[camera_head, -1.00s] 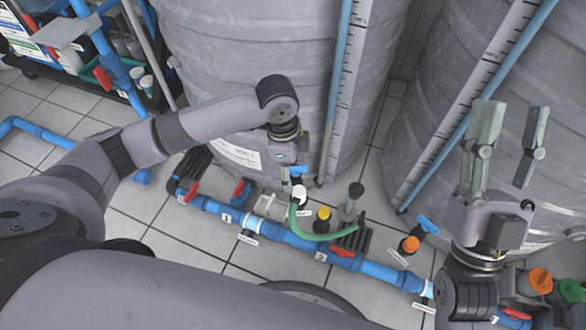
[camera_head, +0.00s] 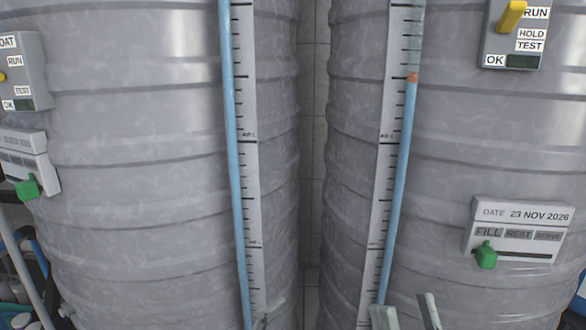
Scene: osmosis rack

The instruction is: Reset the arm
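My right gripper (camera_head: 406,314) shows only at the bottom edge, right of the middle. Its two grey fingertips stand apart with nothing between them. A small grey tip (camera_head: 271,313) at the bottom edge, left of the middle, looks like part of my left gripper. Too little of it shows to tell its state. Both arms are otherwise out of view below the picture.
Two large grey ribbed tanks, left (camera_head: 150,150) and right (camera_head: 450,140), stand close together with a narrow gap (camera_head: 312,150). Each has a scale with a blue tube. Control boxes (camera_head: 514,35) and a date panel (camera_head: 518,232) are on the right tank.

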